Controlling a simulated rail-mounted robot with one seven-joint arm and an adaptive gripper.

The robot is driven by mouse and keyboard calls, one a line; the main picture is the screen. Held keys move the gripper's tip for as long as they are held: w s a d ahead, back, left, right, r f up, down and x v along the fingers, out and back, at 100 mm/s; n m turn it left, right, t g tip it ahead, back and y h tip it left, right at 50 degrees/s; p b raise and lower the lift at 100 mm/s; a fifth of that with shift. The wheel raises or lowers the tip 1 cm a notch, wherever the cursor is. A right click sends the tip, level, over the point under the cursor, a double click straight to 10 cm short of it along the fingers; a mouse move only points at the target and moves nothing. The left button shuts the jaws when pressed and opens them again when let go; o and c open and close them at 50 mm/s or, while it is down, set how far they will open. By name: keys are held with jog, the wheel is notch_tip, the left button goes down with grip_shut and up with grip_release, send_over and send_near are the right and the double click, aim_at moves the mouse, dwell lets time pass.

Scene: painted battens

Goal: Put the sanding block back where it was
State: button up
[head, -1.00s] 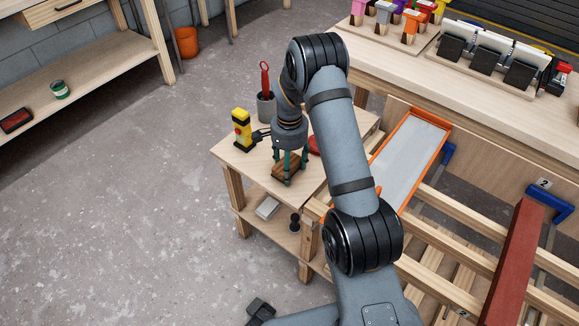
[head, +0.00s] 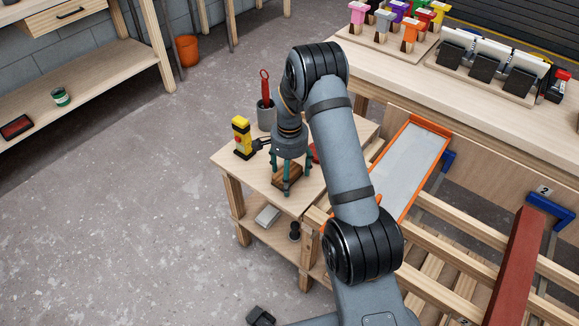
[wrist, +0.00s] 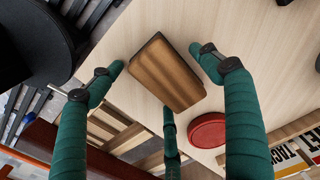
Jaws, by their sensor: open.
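The sanding block (head: 287,178), brown wood with a dark edge, sits on the top of the small wooden side table (head: 237,164). It also shows in the wrist view (wrist: 167,72), set at an angle on the pale wood. My gripper (head: 289,172) points down over it with its green fingers spread around it. In the wrist view my gripper (wrist: 168,82) is open, with two fingers at the block's sides and a third below it. Gaps show between the side fingers and the block. The contact under the block is hidden.
A yellow and black tool (head: 241,136) and a grey cup (head: 266,114) holding a red-handled tool stand behind the gripper. A round red object (wrist: 208,130) lies close to the right finger. An orange-rimmed tray (head: 410,165) and red batten (head: 516,265) are to the right.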

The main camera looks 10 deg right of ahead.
notch_tip(320, 180, up, 12)
jog(key=p, duration=0.1)
dwell(0.5)
notch_tip(320, 180, down, 12)
jog(key=shift+s+f+b, duration=0.1)
jog(key=shift+f+b, duration=0.1)
jog(key=shift+b, duration=0.6)
jog(key=shift+r, duration=2.2)
jog(key=shift+f, duration=0.1)
